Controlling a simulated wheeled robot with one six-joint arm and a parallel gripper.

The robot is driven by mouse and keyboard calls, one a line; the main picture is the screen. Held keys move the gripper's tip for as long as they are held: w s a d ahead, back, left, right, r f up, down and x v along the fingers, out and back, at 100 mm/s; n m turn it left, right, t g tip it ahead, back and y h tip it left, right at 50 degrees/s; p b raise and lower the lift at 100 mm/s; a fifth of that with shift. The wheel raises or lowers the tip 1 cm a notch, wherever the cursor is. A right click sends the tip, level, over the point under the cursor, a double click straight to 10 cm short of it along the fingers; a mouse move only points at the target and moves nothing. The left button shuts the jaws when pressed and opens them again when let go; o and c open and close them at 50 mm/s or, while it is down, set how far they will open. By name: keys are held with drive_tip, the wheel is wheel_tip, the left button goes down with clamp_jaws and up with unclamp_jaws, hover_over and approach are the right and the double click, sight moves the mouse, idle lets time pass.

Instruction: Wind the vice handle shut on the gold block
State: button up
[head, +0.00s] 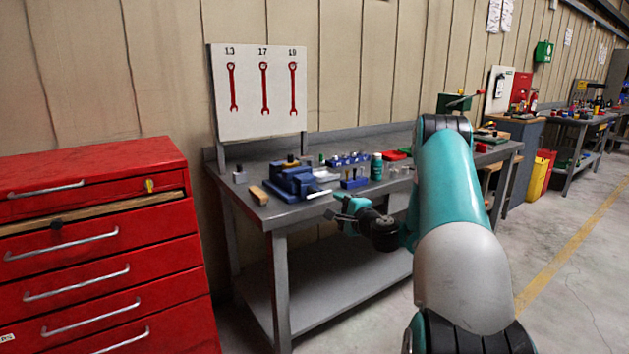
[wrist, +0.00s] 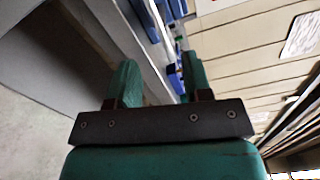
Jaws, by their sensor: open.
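The blue vice (head: 290,182) stands on the near left part of the grey workbench. A small gold block (head: 291,160) shows at the top of the vice, by its jaws. Whether the jaws touch it is too small to tell. A pale bar, apparently the vice handle (head: 319,194), sticks out at the vice's right front. My gripper (head: 343,211) is just right of this bar, near the bench's front edge, apart from the vice. In the wrist view my gripper (wrist: 157,75) has its two fingers spread with nothing between them. Blue parts show beyond the fingers, only partly visible.
The workbench (head: 330,213) also carries a tan-and-dark block (head: 259,195), a blue holder (head: 354,179) and a green bottle (head: 376,166). A wrench board (head: 260,90) stands behind. A red drawer cabinet (head: 95,245) is at left. Floor at right is clear.

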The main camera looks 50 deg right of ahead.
sight(317, 194)
drive_tip(key=p+x, duration=0.3)
drive_tip(key=x, duration=0.9)
drive_tip(key=shift+w, duration=0.2)
drive_tip(key=shift+a, duration=0.1)
clamp_jaws()
